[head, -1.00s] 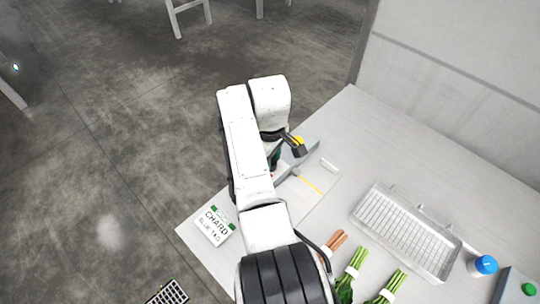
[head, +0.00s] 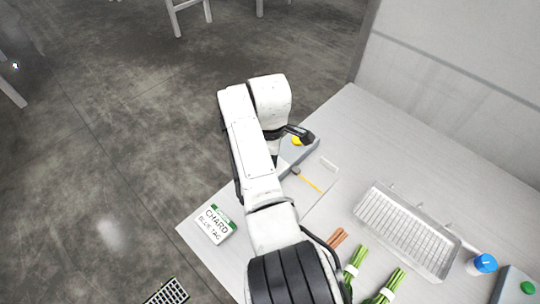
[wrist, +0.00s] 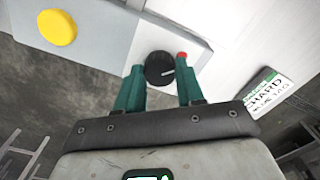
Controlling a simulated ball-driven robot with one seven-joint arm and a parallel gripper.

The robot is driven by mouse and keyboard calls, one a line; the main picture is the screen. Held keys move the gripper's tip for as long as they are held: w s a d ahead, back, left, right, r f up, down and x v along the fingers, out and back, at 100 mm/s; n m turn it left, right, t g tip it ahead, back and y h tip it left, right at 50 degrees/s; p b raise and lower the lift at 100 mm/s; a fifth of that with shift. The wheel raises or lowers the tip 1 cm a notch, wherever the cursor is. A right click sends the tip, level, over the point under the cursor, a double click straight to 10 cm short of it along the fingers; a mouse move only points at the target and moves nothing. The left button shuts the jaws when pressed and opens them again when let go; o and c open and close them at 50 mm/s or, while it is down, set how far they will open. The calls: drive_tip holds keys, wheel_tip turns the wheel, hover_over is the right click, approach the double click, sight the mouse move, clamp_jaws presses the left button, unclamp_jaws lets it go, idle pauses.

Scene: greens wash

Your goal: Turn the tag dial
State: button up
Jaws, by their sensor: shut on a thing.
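The black round tag dial (wrist: 157,70) sits on a pale grey box (wrist: 120,22) in the wrist view, with a white pointer line toward the right of the picture. My gripper (wrist: 160,76) has its two green fingers on either side of the dial and is shut on it. A small red spot shows at the right fingertip. In the head view my own arm hides the dial and the fingers. A yellow button (wrist: 57,27) is on the same box, to the left of the dial; it also shows in the head view (head: 297,141).
A sign (head: 213,224) reading CHARD BLUE TAG lies at the table's left corner. A wire tray (head: 368,212), bunches of greens (head: 355,262), orange stalks (head: 337,238), a blue-capped jar (head: 485,263) and a green button (head: 527,287) are to the right. The back of the table is clear.

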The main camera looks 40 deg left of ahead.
drive_tip(key=o, duration=1)
drive_tip(key=shift+o, duration=0.2)
wheel_tip(320, 180, up, 11)
drive_tip(key=b, duration=0.1)
drive_tip(key=shift+w+f, duration=0.1)
drive_tip(key=shift+f, duration=0.05)
